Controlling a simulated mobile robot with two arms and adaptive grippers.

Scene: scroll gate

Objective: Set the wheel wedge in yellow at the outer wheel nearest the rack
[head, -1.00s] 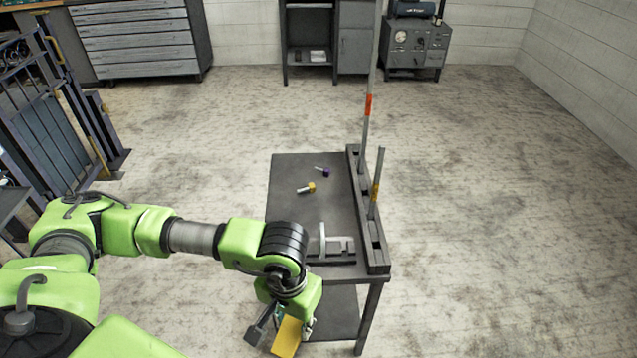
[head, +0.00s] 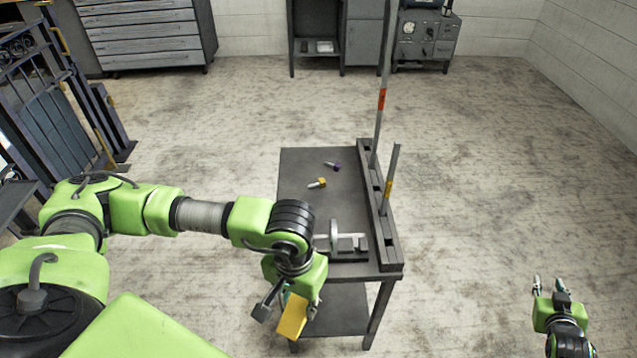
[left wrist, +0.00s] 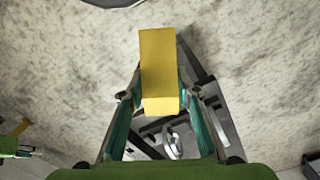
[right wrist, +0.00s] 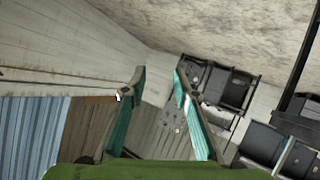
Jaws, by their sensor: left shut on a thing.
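The yellow wheel wedge (head: 293,317) is held in my left gripper (head: 288,309), low in front of the near end of the dark work table. In the left wrist view the wedge (left wrist: 160,68) sits between both fingers, which are shut on it. It is clear of the floor in that view. My right gripper (head: 549,284) is at the lower right of the head view, over bare floor. Its fingers stand apart and empty in the right wrist view (right wrist: 160,78). I cannot make out any wheel, or which piece is the rack.
The work table (head: 305,215) carries a yellow-ended piece (head: 318,183), a purple-ended piece (head: 333,166), a grey fixture (head: 347,243) and upright bars (head: 390,180). A blue-grey gate (head: 60,125) stands at left. Drawers (head: 148,35) and a machine (head: 425,40) line the back. Floor on the right is clear.

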